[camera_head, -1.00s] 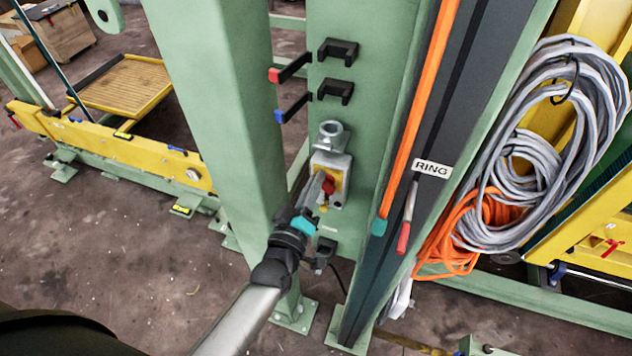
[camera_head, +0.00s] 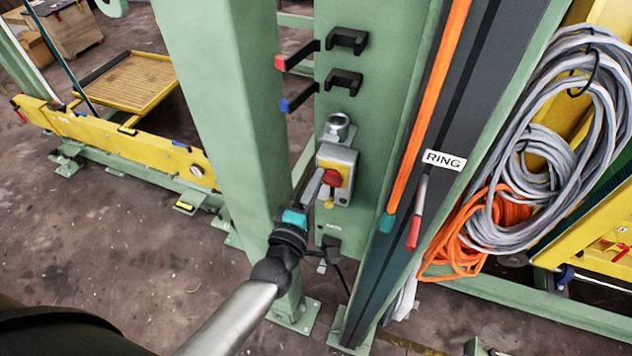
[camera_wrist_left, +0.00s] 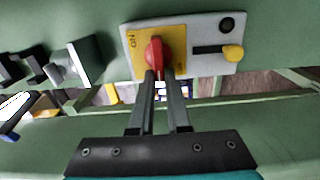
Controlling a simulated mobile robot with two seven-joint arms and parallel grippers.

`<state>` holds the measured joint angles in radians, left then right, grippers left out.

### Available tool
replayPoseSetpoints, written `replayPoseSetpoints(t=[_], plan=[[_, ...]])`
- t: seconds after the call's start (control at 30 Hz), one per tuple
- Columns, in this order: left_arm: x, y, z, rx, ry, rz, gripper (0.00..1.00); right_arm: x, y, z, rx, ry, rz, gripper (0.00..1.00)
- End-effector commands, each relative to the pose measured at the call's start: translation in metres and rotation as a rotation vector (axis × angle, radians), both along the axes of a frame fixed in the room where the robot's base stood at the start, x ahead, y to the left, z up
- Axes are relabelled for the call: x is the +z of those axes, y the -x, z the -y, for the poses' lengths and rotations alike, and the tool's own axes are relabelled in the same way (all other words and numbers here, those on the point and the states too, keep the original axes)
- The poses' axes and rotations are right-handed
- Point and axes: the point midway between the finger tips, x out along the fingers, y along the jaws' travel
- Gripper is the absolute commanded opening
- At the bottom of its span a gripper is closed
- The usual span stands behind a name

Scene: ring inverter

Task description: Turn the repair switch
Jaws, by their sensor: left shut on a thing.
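The repair switch is a red knob (camera_head: 332,178) on a yellow plate of a grey box (camera_head: 338,158), fixed to a green column. The wrist view shows the red knob (camera_wrist_left: 153,54) standing out from the yellow plate. A yellow-tipped lever (camera_wrist_left: 232,53) sits in a slot beside it. My left gripper (camera_head: 318,186) reaches up to the box from below left. In the wrist view its two dark fingers (camera_wrist_left: 160,80) are shut on the lower part of the red knob, one on each side. My right gripper is not in view.
Black hooks (camera_head: 346,40) with red and blue ends sit above the box. A dark panel marked RING (camera_head: 444,160) with an orange bar (camera_head: 432,100) stands to the right. Grey cable coils (camera_head: 570,130) hang farther right.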

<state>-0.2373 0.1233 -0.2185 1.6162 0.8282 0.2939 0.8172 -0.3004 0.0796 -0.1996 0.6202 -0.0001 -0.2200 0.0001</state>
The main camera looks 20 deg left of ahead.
Motion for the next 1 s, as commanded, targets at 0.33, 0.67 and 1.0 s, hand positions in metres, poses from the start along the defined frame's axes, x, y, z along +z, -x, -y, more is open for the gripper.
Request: replayPoseSetpoints(t=[0.33,0.67,1.0], plan=[[-0.0047,0.0022,0.0070,-0.016,0.033,-0.015,0.00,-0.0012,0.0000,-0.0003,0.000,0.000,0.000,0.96],[-0.0039,0.0017,0.0072,-0.017,0.033,-0.013,0.26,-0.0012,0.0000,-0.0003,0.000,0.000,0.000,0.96],[-0.0015,0.0005,0.0045,-0.011,0.030,-0.006,0.45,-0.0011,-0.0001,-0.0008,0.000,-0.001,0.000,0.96]])
